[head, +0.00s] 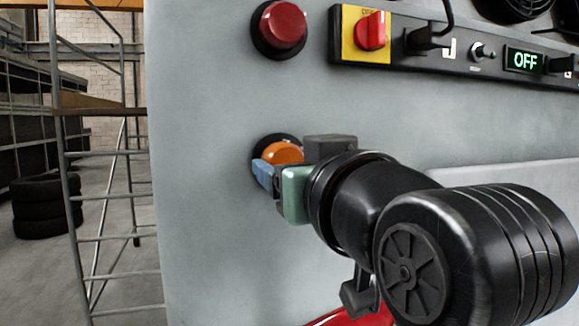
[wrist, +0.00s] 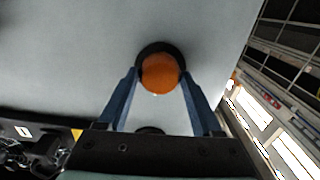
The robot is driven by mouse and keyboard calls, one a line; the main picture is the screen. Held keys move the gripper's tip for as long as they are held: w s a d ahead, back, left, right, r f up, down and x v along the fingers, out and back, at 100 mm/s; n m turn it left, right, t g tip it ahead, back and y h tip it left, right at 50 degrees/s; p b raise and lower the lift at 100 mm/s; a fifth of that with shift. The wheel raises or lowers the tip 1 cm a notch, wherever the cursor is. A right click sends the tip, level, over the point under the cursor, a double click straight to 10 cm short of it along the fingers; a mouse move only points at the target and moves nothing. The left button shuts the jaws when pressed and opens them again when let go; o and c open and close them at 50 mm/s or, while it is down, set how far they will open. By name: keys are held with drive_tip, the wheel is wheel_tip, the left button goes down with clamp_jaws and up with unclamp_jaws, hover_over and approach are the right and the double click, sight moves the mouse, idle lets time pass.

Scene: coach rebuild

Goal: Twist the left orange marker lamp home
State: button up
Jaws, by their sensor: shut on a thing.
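The left orange marker lamp (head: 283,153) is a round orange lens in a black ring on the grey panel, below a red lamp. In the wrist view the orange lamp (wrist: 161,74) sits between the two blue fingers of my gripper (wrist: 160,84), with the black ring (wrist: 150,48) showing around its far side. My gripper (head: 264,168) is shut on the lamp, with a finger on either side of it. In the head view the gripper body hides the lamp's lower right side. Whether the lamp is fully seated in its ring cannot be told.
A red lamp (head: 283,24) is above on the same panel. A black control strip (head: 440,52) with a red rotary switch (head: 371,30) and a display reading OFF (head: 524,60) runs along the upper right. A metal rack (head: 100,150) and stacked tyres (head: 47,207) stand at the left.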

drive_tip(key=m, duration=1)
drive_tip(key=shift+m, duration=0.4)
idle(0.4)
drive_tip(key=o, duration=1.4)
drive_tip(key=v, duration=1.3)
